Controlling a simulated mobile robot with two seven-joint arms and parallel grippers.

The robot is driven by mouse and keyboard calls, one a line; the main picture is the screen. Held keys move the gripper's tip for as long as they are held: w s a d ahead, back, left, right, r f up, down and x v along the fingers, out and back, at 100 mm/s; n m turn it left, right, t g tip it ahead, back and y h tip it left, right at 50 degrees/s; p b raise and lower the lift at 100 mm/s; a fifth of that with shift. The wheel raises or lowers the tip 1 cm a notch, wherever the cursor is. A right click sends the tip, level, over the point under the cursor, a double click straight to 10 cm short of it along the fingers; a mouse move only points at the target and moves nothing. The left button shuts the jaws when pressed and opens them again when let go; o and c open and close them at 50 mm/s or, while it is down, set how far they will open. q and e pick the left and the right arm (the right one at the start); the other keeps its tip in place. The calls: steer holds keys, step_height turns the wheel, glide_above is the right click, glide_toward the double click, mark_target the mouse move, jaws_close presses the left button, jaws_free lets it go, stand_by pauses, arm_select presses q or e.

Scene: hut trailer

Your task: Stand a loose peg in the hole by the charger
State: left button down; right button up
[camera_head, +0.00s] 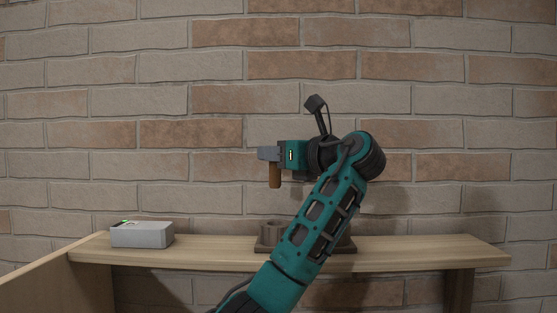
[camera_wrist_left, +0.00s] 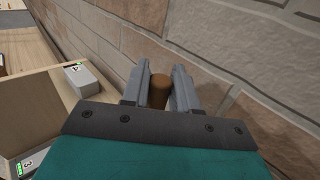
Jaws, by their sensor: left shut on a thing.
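My left gripper (camera_head: 268,154) is shut on a brown peg (camera_head: 275,178), held upright in the air above the shelf. In the left wrist view the peg (camera_wrist_left: 159,92) sits between the two grey fingers. A dark brown base with a raised round holder (camera_head: 272,231) stands on the shelf below and close to the peg's line. My left arm hides much of this base, and its hole openings cannot be seen. A grey box with a small green light (camera_head: 142,235), likely the charger, stands on the shelf at the left. My right gripper is not in view.
The wooden shelf (camera_head: 420,249) runs along a brick wall (camera_head: 200,120) close behind the gripper. A wooden side panel (camera_head: 40,280) rises at the left. The shelf is clear between the grey box and the base, and at the right.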

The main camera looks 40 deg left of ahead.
mark_target(279, 186)
arm_select(q)
step_height(279, 186, down, 4)
steer(key=shift+f+b, duration=0.2)
steer(key=shift+b, duration=0.75)
steer(key=shift+f, duration=0.8)
steer(key=shift+f, duration=0.25)
steer(key=shift+f+b, duration=1)
steer(key=shift+f, duration=1.25)
steer(key=c, duration=0.8)
jaws_free()
